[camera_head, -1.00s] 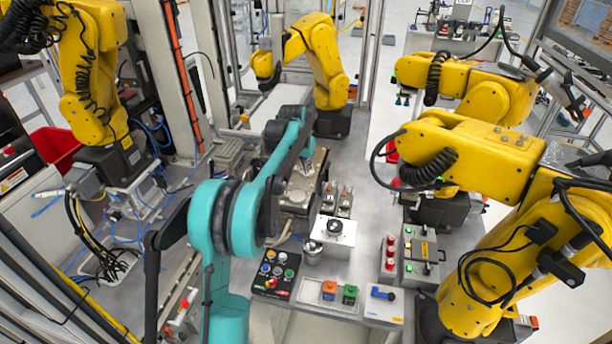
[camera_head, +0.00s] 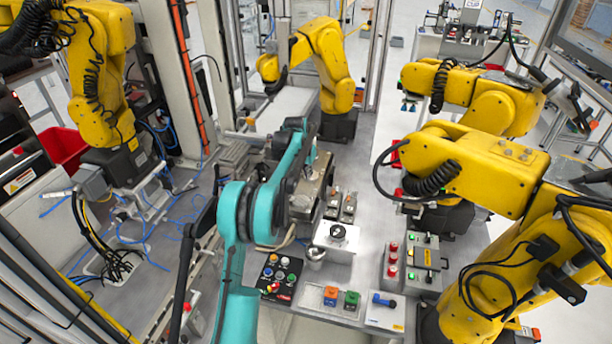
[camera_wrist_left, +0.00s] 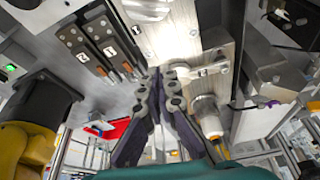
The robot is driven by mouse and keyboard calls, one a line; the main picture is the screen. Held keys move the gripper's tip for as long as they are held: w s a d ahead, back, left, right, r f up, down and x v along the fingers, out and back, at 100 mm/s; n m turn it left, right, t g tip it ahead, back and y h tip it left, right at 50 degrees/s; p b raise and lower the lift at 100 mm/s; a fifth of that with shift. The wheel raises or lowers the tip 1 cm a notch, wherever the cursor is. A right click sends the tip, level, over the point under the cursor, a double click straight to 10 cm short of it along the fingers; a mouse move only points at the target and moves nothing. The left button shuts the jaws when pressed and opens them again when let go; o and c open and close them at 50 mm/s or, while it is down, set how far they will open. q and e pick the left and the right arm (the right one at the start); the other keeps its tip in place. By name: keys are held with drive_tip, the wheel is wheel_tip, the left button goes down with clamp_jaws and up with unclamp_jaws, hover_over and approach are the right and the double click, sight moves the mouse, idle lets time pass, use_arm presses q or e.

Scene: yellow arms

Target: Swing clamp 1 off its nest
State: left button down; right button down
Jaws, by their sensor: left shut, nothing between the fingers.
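My left gripper (camera_wrist_left: 163,88) shows in the left wrist view, its dark fingers together with nothing between them. Just right of the fingertips, apart or touching I cannot tell, is a silver bar marked 1 (camera_wrist_left: 203,72), which looks like clamp 1. It lies across a metal block (camera_wrist_left: 187,32). A pale cylinder with a brass end (camera_wrist_left: 208,114) sticks out below the bar. In the head view the metal block (camera_head: 322,176) is partly behind my teal left arm, which hides the fingertips and clamp. My right gripper is not in view.
In the head view, a white box (camera_head: 337,243), metal cup (camera_head: 315,256) and button panel (camera_head: 276,277) stand in front. Yellow robots (camera_head: 470,165) crowd the right.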

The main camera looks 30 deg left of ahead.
sight(292, 200)
use_arm(q)
drive_tip(key=x, duration=0.7)
drive_tip(key=s, duration=0.3)
drive_tip(key=shift+d+f+b, duration=0.1)
drive_tip(key=shift+b, duration=0.2)
drive_tip(key=shift+s, duration=0.5)
drive_tip(key=shift+f, duration=0.1)
